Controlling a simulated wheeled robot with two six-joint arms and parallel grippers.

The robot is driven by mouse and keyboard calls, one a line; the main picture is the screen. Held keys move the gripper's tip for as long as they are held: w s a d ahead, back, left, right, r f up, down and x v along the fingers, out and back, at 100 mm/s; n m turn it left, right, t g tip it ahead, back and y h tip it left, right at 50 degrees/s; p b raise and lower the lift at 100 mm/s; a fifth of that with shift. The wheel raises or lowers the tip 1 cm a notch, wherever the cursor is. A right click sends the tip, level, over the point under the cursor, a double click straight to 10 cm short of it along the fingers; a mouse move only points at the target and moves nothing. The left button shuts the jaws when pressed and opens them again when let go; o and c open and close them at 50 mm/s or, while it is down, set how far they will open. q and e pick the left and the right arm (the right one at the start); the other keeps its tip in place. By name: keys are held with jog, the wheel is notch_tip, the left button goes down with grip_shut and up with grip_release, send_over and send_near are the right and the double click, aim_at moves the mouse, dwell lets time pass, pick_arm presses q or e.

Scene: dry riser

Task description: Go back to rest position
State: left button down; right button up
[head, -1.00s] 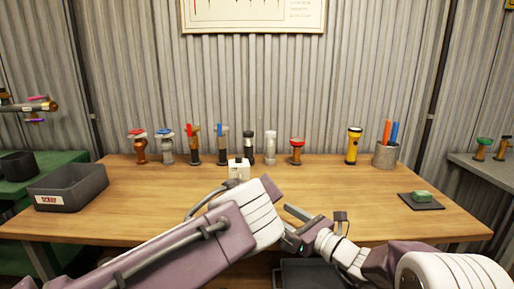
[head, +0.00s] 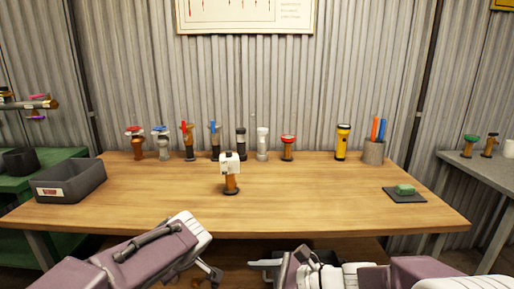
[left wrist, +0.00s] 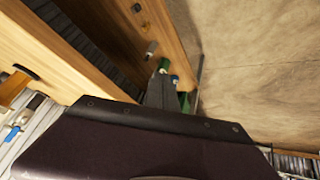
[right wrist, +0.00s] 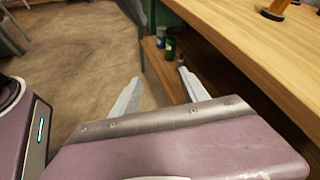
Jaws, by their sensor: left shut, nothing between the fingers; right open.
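Both arms are low in front of the workbench (head: 320,205), off its top. My left gripper (head: 212,273) is at the bottom of the head view, below the front edge. In the left wrist view its fingers (left wrist: 160,92) are together with nothing between them. My right gripper (head: 262,266) is beside it on the right, also below the front edge. In the right wrist view its fingers (right wrist: 160,92) are spread apart and empty. The two grippers are apart and touch nothing that I can see.
An orange-brown valve (head: 231,183) with a white tag (head: 230,163) stands upright mid-bench. Several valves, a yellow torch (head: 342,142) and a pen cup (head: 373,152) line the back.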

jog(key=s+d+f+n+g+h, duration=0.5)
jog(key=s+d+f+n+h, duration=0.35)
jog(key=s+f, duration=0.45)
pick_arm(q)
jog(key=s+d+f+m+g+h, duration=0.2)
jog(key=s+f+m+g+h, duration=0.25)
jog(key=s+f+m, duration=0.85)
pick_arm(e)
jog(key=d+f+n+t+h, duration=0.1)
jog(key=d+f+n+h, duration=0.2)
jog(key=d+n, duration=0.75)
pick_arm(q)
notch_tip(320, 180, up, 30)
jog(key=s+n+p, duration=0.1)
jog(key=n+p, duration=0.1)
jog(key=p, duration=3.2)
jog(key=shift+s+a+f+n, duration=0.15)
jog(key=shift+s+f+n, duration=0.15)
jog(key=shift+s, duration=0.1)
pick_arm(e)
notch_tip(320, 180, up, 34)
jog(key=shift+w+a+r, duration=0.15)
jog(key=shift+a, duration=0.05)
